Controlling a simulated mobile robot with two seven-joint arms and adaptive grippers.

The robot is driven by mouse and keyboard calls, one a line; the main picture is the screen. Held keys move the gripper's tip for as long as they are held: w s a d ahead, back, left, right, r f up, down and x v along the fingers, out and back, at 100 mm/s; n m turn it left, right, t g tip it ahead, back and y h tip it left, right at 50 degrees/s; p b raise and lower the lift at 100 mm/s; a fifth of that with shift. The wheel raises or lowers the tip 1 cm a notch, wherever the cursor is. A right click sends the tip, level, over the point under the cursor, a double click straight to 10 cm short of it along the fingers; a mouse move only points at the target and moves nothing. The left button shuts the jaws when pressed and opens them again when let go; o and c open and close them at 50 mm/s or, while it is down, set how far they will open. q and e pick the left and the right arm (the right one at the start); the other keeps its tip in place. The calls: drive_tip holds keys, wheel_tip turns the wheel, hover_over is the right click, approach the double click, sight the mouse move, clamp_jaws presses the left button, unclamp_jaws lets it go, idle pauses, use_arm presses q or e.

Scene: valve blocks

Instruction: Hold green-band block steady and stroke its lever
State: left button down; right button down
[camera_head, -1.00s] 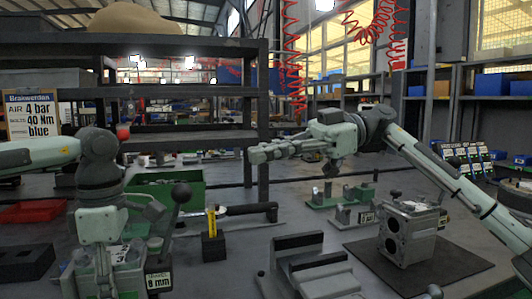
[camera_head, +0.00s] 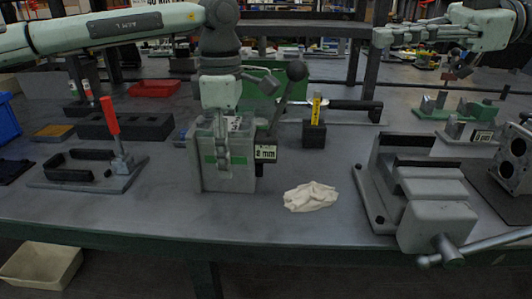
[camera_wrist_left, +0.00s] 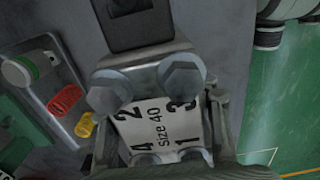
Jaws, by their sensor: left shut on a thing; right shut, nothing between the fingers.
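The green-band block (camera_head: 240,180) is a grey block standing upright on the table, with green on its front and a small label at its right. Its lever (camera_head: 285,95) leans up and to the right and ends in a dark ball knob. My left gripper (camera_head: 223,160) comes down from above and is shut on the block. In the left wrist view the block's top (camera_wrist_left: 163,125) shows bolts and a "Size 40" label between the fingers. My right gripper (camera_head: 380,37) is shut and empty, in the air at upper right, well away from the lever.
A crumpled pale cloth (camera_head: 311,196) lies right of the block. A grey vise (camera_head: 430,190) stands further right. A dark block with a yellow tag (camera_head: 314,130) stands behind the lever. A fixture with a red handle (camera_head: 110,118) is at left. The front table edge is clear.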

use_arm(q)
drive_tip(key=shift+a, duration=0.1)
drive_tip(key=c, duration=0.6)
unclamp_jaws()
